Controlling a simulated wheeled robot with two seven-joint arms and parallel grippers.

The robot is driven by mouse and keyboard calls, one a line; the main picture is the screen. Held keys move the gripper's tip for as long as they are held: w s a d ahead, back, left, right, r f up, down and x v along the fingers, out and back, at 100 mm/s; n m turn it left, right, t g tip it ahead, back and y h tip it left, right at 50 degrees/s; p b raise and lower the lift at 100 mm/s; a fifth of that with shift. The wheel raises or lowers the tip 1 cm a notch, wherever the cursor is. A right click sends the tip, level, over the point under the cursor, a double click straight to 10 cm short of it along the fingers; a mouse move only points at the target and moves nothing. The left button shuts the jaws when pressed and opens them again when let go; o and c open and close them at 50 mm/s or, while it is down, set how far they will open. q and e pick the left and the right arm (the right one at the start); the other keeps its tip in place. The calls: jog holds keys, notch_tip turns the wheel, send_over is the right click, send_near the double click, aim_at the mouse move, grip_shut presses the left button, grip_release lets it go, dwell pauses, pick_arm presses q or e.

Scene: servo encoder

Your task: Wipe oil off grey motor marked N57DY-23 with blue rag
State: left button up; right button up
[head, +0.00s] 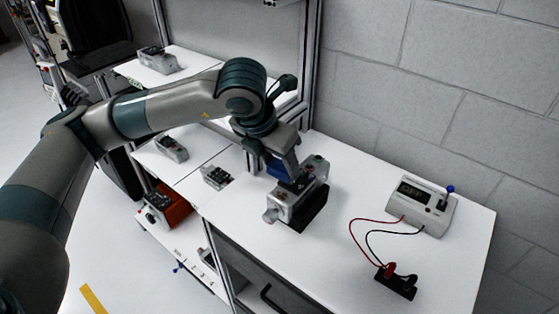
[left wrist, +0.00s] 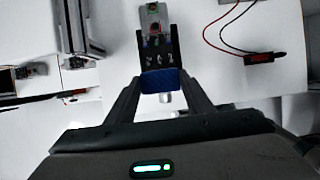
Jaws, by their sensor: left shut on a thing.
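The grey motor (head: 288,208) stands on the white bench top, with a black block at its right side. It also shows in the left wrist view (left wrist: 152,22), ahead of the fingers. Any marking or oil on the motor is too small to see. My right gripper is not in view.
A meter box (head: 422,204) with a blue-tipped lever stands at the right, wired by red and black leads to a small black terminal block (head: 396,282). Other grey devices (head: 216,177) lie on the benches to the left. A block wall is behind.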

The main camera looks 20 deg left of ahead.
aim_at(279, 177)
pick_arm(q)
jog(key=shift+f+b, duration=0.5)
jog(key=shift+f, duration=1.95)
jog(key=shift+w+r, duration=0.1)
